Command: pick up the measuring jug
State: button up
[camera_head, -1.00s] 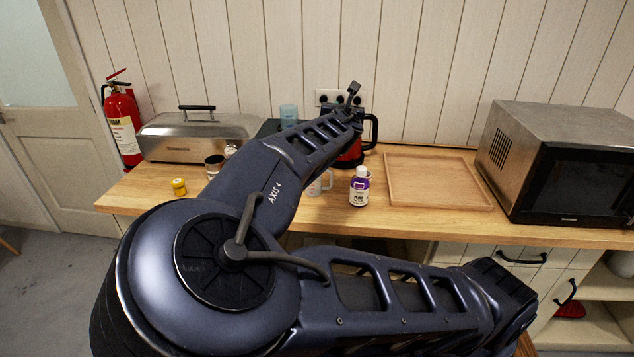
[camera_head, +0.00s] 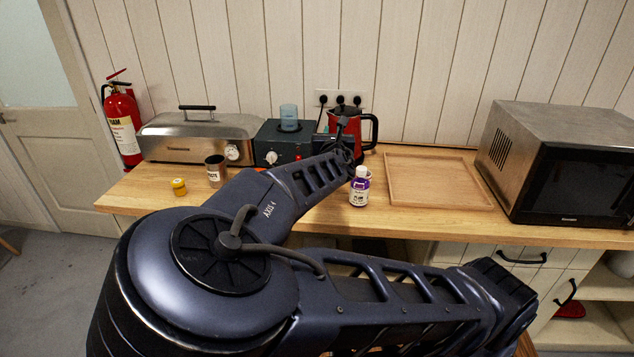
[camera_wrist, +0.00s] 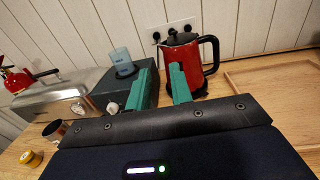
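A clear blue vessel (camera_head: 289,117), which looks like the measuring jug, stands upright on the dark hot plate (camera_head: 268,145) at the back of the counter. In the wrist view the vessel (camera_wrist: 122,61) is left of my gripper (camera_wrist: 162,72). My gripper's two green fingers are apart with nothing between them. They point toward the back wall, between the hot plate and the red kettle (camera_wrist: 184,62).
The kettle (camera_head: 337,122) stands close to my wrist. A purple-labelled bottle (camera_head: 360,188) is in front of it. A metal cup (camera_head: 215,171) and a yellow jar (camera_head: 179,187) are at left. A wooden tray (camera_head: 436,205) lies at right beside the microwave (camera_head: 565,165).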

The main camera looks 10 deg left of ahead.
notch_tip(320, 180, down, 21)
jog(key=shift+r, duration=0.2)
jog(key=shift+w+f, duration=0.15)
jog(key=shift+w, duration=0.2)
jog(key=shift+w+a, duration=0.15)
jog(key=shift+w, duration=1.6)
jog(key=shift+w+a, duration=0.1)
jog(key=shift+w, duration=1.6)
grip_shut()
